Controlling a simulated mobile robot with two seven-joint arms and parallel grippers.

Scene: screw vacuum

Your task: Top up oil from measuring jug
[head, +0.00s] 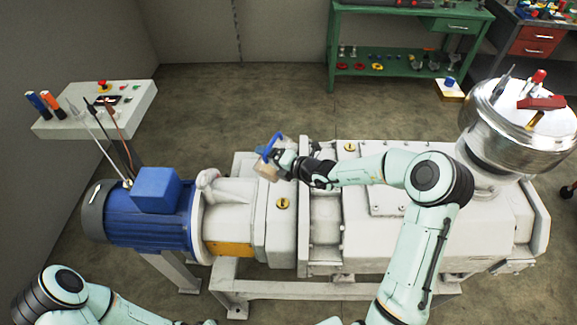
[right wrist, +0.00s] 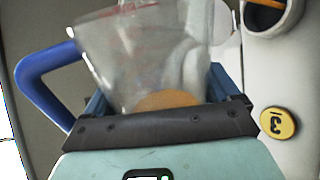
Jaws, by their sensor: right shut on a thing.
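A clear measuring jug (right wrist: 145,50) with red markings and a blue handle is in the right wrist view. Amber oil (right wrist: 168,100) shows low in it. In the head view the jug (head: 266,172) is tilted above the pump's pale gearbox housing (head: 235,222). My right gripper (head: 282,163) is shut on the jug, its fingers on either side of it. A round dark opening with an orange strip (right wrist: 268,10) shows at the wrist view's top right, apart from the jug. My left arm is at the lower left; its gripper is out of view.
A blue motor (head: 150,215) adjoins the housing on the left. A control box (head: 100,108) with tools stands at the far left. A steel drum (head: 515,115) with tools on top is at the right.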

